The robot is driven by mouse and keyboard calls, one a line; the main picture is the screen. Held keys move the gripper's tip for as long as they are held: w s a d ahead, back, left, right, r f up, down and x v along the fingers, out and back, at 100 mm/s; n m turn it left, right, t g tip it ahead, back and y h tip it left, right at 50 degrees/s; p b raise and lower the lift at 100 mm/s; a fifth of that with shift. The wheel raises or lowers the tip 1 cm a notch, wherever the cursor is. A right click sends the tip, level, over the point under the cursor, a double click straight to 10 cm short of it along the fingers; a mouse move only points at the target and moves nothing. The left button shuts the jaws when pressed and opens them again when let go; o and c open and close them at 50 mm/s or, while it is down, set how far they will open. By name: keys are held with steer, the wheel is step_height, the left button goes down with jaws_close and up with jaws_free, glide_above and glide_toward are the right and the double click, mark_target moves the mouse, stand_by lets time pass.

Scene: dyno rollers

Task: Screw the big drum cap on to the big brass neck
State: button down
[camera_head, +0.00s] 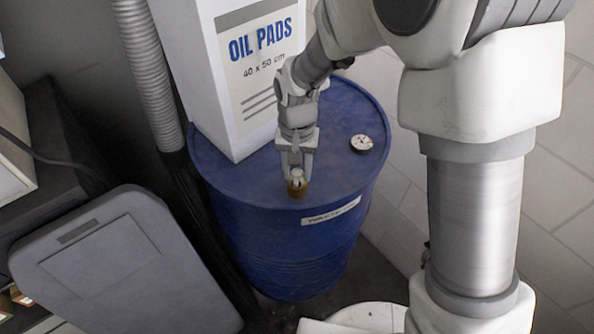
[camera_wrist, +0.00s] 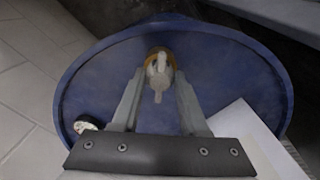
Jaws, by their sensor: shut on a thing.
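The big drum cap (camera_head: 297,174) is pale, with a raised bar across its top in the wrist view (camera_wrist: 159,72). It sits over the big brass neck (camera_head: 297,190) near the front of the blue drum's top. In the wrist view the brass (camera_wrist: 151,55) shows as a golden ring around the cap. My gripper (camera_head: 296,172) points down at the neck and is shut on the cap. Its two fingers also show in the wrist view (camera_wrist: 160,84), one on each side of the cap. I cannot tell how far the threads are engaged.
The blue drum (camera_head: 270,235) carries a tall white oil pads box (camera_head: 236,110), close to the left of my gripper. A small round dial-like thing (camera_head: 361,143) lies on the drum's right side. A grey lidded bin (camera_head: 120,265) and ribbed hose (camera_head: 148,75) are at left.

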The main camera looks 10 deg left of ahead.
steer(key=m, duration=0.4)
steer(key=shift+r, duration=0.1)
steer(key=m+p, duration=0.1)
steer(key=m, duration=0.2)
steer(key=shift+m, duration=0.4)
steer(key=m+p, duration=0.1)
steer(key=m, duration=0.2)
steer(key=m+p, duration=0.2)
steer(key=m, duration=0.1)
steer(key=shift+r+m+p, duration=0.2)
steer(key=shift+m+p, duration=0.1)
steer(key=shift+m, duration=0.1)
steer(key=shift+w+f+m, duration=0.1)
steer(key=shift+f+m, duration=0.1)
steer(key=shift+m, duration=0.6)
steer(key=shift+c, duration=1.8)
jaws_free()
step_height(320, 180, up, 17)
steer(key=p, duration=0.1)
steer(key=shift+r+p, duration=0.15)
steer(key=shift+p, duration=0.25)
